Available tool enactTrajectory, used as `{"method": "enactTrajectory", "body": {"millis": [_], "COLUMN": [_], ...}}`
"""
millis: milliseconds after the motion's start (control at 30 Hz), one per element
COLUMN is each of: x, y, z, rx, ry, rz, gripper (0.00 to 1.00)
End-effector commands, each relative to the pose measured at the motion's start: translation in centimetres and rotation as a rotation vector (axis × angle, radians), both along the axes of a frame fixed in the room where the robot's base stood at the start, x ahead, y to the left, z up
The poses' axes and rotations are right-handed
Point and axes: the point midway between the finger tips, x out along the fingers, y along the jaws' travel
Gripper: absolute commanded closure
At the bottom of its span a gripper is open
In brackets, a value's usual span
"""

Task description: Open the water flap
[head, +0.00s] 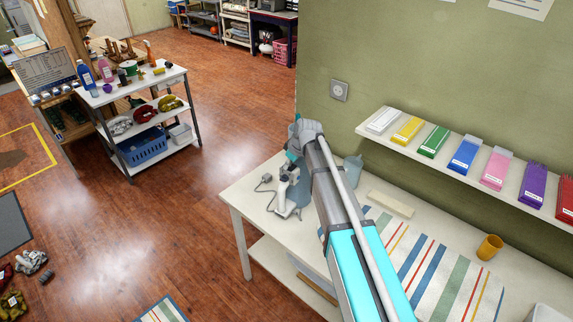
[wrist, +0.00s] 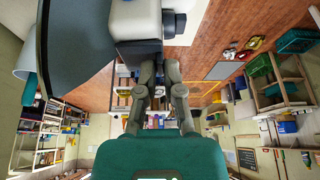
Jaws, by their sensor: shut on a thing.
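A white and grey iron (head: 283,200) with a cord stands on the white table, below and beside my gripper. In the wrist view its white body (wrist: 135,20) fills the top, with a dark knob at its right and its large dark soleplate (wrist: 75,45) at the left. My gripper (wrist: 160,72) is shut at the dark grey end of the iron, on what seems to be the water flap. The fingers cover the flap, so I cannot tell how far it is open. In the head view my arm hides part of the iron and the fingertips.
A wall shelf (head: 375,125) with coloured packs is at the right. A loaded cart (head: 150,125) stands at the left; floor between is clear.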

Motion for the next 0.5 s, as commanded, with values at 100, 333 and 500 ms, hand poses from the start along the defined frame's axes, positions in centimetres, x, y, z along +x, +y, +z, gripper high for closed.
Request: {"method": "enactTrajectory", "body": {"millis": [100, 333, 500], "x": [0.13, 0.32, 0.77], "y": [-0.3, -0.42, -0.64], "z": [0.04, 0.2, 0.5], "rx": [0.007, 0.033, 0.081], "ry": [0.019, 0.063, 0.138], "rz": [-0.003, -0.003, -0.005], "gripper": [1.0, 1.0, 1.0]}}
